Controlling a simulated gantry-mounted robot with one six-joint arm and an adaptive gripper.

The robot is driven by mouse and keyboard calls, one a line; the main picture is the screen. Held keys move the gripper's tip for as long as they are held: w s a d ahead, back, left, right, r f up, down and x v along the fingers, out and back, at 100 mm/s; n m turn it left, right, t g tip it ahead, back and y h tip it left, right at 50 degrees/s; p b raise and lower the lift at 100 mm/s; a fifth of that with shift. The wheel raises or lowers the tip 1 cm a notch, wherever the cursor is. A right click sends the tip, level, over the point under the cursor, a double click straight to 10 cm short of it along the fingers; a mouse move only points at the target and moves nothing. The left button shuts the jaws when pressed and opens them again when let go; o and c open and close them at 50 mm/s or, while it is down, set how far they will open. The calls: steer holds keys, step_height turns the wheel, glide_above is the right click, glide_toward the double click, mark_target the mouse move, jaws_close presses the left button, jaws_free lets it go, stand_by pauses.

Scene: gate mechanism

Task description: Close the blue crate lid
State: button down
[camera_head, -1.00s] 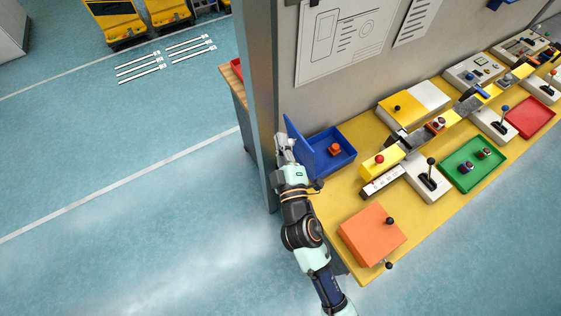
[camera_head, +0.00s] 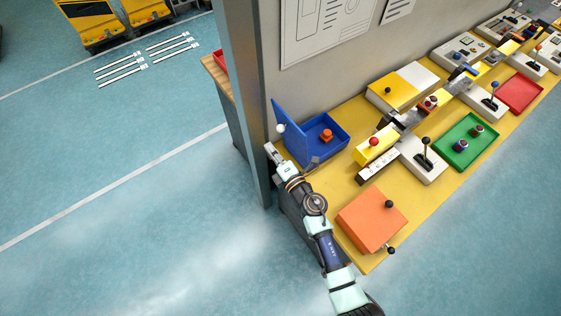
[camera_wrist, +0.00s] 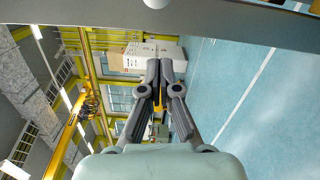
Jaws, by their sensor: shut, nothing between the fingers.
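The blue crate (camera_head: 345,143) sits at the left end of the yellow workbench, with an orange knobbed piece (camera_head: 326,135) inside. Its blue lid (camera_head: 290,122) stands raised along the crate's left side, tilted up and open. A white ball knob (camera_head: 280,128) sticks out from the lid's outer face. My gripper (camera_head: 271,149) is just below and left of this knob, outside the lid, close to the grey post. In the wrist view my gripper (camera_wrist: 166,70) has its fingers together with nothing between them. Whether it touches the lid I cannot tell.
A grey post (camera_head: 249,90) rises just left of the lid. An orange box (camera_head: 371,221) with black knobs stands at the front of the bench. A yellow block with a red button (camera_head: 375,148) is right of the crate. Open floor (camera_head: 120,240) lies left.

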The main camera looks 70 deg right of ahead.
steer(key=shift+s+d+r, duration=0.15)
steer(key=shift+d, duration=0.95)
steer(key=shift+s+d+r, duration=0.1)
steer(key=shift+s+d, duration=0.05)
steer(key=shift+d, duration=0.9)
steer(key=shift+r, duration=0.1)
